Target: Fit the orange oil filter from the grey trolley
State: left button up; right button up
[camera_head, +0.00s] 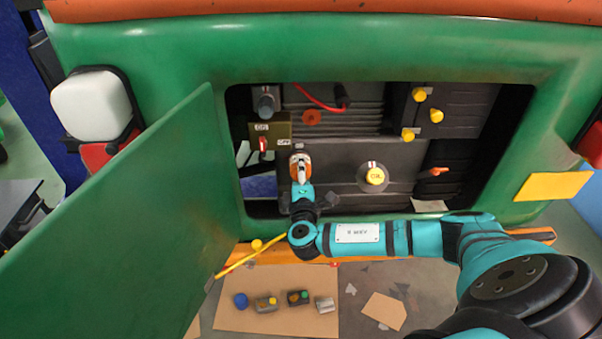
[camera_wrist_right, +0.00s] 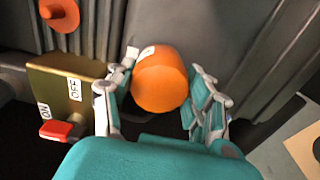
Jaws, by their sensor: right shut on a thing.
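The orange oil filter (camera_head: 307,166) is in the engine bay, in front of the dark engine block. My right gripper (camera_head: 301,172) is shut on it. In the right wrist view the filter (camera_wrist_right: 160,82) sits between the two fingers of the gripper (camera_wrist_right: 162,98), its round orange end facing the camera. Its far end is hidden, so I cannot tell whether it touches the engine. My left gripper is not in view. A grey surface (camera_head: 18,205) at the left edge may be the trolley, but I cannot tell.
A brass ON/OFF switch box (camera_wrist_right: 70,80) with a red lever is close beside the fingers. The open green door (camera_head: 125,225) blocks the left. Small parts lie on a cardboard sheet (camera_head: 235,318) below.

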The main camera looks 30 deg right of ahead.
jog(key=shift+w+d, duration=0.15)
jog(key=shift+w, duration=0.1)
dwell(0.8)
